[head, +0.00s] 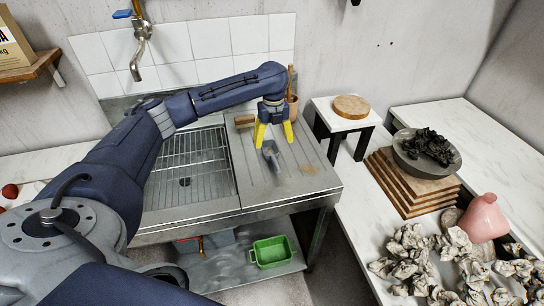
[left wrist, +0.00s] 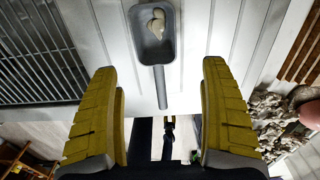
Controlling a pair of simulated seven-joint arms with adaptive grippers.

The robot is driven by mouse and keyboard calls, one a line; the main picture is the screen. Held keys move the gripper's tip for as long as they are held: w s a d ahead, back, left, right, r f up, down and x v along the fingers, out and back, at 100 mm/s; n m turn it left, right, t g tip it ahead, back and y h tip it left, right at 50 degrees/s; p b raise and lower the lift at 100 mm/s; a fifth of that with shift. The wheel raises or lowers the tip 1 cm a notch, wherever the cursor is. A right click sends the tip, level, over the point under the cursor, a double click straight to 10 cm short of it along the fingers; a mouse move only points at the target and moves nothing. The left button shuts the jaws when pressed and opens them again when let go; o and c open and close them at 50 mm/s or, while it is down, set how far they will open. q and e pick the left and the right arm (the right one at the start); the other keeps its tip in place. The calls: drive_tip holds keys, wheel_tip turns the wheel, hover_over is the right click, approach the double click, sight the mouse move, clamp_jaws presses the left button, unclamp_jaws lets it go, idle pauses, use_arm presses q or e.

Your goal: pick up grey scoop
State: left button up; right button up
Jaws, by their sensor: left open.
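The grey scoop (head: 273,158) lies on the ribbed metal drainboard to the right of the sink. In the left wrist view the scoop (left wrist: 146,46) has its pan ahead of the fingertips. Its straight handle points back between the fingers, and some pale lumps lie in the pan. My left gripper (head: 273,144) points down over the drainboard at the scoop, its yellow fingers spread wide. In the left wrist view this gripper (left wrist: 160,70) is open, with both fingers apart from the handle. My right gripper is not seen.
A sink with a wire rack (head: 190,165) is left of the drainboard. A brown block (head: 244,121) and a terracotta pot (head: 292,107) stand behind the gripper. A small white stand (head: 345,118) is to the right. Crumpled paper (head: 430,262) and a pink vase (head: 484,218) crowd the right counter.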

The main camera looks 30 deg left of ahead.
sight(273, 158)
use_arm(q)
drive_tip(key=shift+s+a+f, duration=0.1)
drive_tip(key=shift+f, duration=1.7)
drive_tip(key=shift+s+a+f, duration=0.1)
drive_tip(key=shift+f, duration=1.65)
drive_tip(key=c, duration=1.3)
drive_tip(key=shift+r, duration=0.1)
drive_tip(key=shift+c, duration=0.2)
